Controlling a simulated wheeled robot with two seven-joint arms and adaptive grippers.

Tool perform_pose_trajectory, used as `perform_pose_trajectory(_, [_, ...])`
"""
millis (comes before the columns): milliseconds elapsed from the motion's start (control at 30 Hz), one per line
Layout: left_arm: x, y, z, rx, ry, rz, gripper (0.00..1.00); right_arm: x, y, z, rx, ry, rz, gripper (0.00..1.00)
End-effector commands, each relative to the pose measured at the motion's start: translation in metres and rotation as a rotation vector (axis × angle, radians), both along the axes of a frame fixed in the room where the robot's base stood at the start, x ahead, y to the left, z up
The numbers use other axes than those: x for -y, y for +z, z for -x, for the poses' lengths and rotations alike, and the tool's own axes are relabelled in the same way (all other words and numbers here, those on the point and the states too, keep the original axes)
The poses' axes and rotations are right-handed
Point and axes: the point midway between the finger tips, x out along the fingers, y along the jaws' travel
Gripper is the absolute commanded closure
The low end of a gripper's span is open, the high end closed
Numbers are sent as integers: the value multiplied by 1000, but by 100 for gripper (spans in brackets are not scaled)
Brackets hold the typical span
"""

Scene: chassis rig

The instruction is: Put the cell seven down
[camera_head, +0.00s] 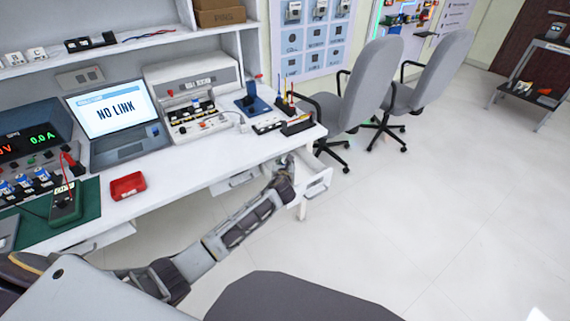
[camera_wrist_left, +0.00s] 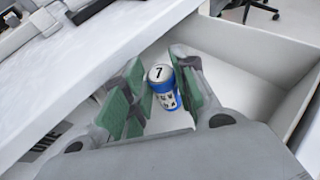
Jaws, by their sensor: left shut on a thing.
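Cell seven (camera_wrist_left: 165,96) is a small cylinder with a blue-and-white side and a pale top marked 7. It stands roughly upright between the green finger pads of my left gripper (camera_wrist_left: 163,88), which is shut on it. In the wrist view the pair is over an open white drawer (camera_wrist_left: 262,52); I cannot tell whether the cell touches its floor. In the head view my left arm reaches to the open drawer (camera_head: 318,186) at the bench's right end, with the left gripper (camera_head: 287,168) there. The cell is hidden in that view. My right gripper is not in view.
The white bench (camera_head: 185,160) borders the drawer; its edge also shows in the wrist view (camera_wrist_left: 110,62). Grey chairs (camera_head: 368,75) stand beyond.

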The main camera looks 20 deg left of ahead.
Motion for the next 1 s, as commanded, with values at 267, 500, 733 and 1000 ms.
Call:
perform_pose_trajectory(267, [0, 0, 0, 0, 0, 0, 56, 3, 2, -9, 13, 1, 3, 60])
perform_pose_trajectory(500, [0, 0, 0, 0, -1, 0, 51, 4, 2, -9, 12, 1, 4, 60])
perform_pose_trajectory(733, [0, 2, 0, 1, -1, 0, 51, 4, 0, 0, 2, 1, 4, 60])
perform_pose_trajectory(1000, [2, 14, 6, -1, -1, 0, 51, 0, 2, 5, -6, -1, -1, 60])
